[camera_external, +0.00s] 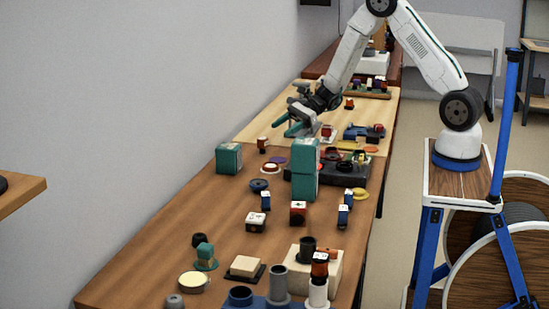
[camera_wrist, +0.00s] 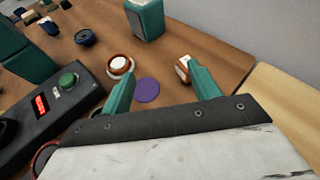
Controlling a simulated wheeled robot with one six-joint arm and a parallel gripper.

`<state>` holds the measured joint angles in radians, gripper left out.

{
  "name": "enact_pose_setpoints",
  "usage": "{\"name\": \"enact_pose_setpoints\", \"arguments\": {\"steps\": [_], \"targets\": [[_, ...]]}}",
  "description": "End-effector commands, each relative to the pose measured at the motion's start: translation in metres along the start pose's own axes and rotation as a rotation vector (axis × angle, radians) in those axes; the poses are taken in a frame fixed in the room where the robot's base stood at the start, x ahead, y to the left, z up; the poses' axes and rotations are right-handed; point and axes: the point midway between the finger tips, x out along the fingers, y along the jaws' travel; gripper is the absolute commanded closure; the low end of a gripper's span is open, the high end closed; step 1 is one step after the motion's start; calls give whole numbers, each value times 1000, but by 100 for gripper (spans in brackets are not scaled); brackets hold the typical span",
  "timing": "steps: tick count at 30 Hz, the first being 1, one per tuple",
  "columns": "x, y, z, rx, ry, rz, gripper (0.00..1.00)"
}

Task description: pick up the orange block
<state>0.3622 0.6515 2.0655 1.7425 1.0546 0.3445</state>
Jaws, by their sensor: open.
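A small block (camera_wrist: 183,68) with orange-brown sides and a white face stands on the brown table in the wrist view, close by the right finger, which partly hides it. It also appears in the external view (camera_external: 262,144), near the table's left edge. My gripper (camera_external: 286,125) is open, with green fingers reaching left above the table, up and to the right of this block. In the wrist view, my gripper (camera_wrist: 160,76) has its fingers wide apart with nothing held between them. I cannot tell whether the right finger touches the block.
A purple disc (camera_wrist: 147,90) and a white-topped round button (camera_wrist: 120,65) lie nearby. A teal box (camera_wrist: 145,18) stands beyond them. A black control box (camera_wrist: 70,105) with a green button lies left. Stacked teal boxes (camera_external: 305,170) stand nearer the external camera. Several small blocks crowd the table.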

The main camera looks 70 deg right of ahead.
Motion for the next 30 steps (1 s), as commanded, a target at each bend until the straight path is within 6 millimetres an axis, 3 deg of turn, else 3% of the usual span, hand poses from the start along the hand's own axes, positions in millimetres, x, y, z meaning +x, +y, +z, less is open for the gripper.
{"name": "enact_pose_setpoints", "arguments": {"steps": [1,3,7,17,25,30], "targets": [[3,-8,-18,54,1,-33,39],[5,-18,-34,107,0,-72,39],[9,-27,-49,156,0,-107,39],[40,-31,-51,158,0,-109,39],[77,-36,-56,157,1,-107,39],[85,-38,-56,158,1,-109,39]]}}
